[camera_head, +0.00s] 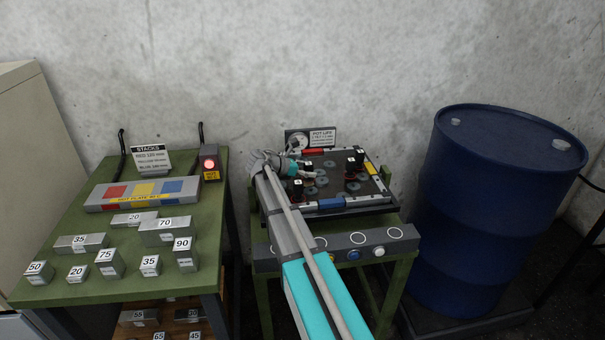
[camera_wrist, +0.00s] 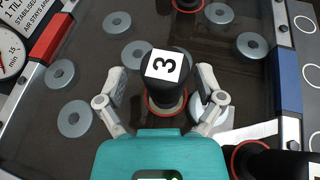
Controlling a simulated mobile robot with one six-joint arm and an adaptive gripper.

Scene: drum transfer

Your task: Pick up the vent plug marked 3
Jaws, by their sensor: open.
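The vent plug marked 3 (camera_wrist: 166,92) is a black knob with a white numbered label on top and a red ring at its base. It stands upright on the dark board in the middle of the wrist view. My gripper (camera_wrist: 160,78) is open, with one finger on each side of the plug. In the head view my gripper (camera_head: 301,167) is over the left part of the board (camera_head: 328,168), and I cannot make out there which plug is number 3.
Other black plugs (camera_head: 352,176) stand on the board, one close at the lower right of the wrist view (camera_wrist: 268,163). Flat grey discs (camera_wrist: 75,118) lie around. The board has a raised rim with red, blue and yellow blocks. A blue drum (camera_head: 497,210) stands at right.

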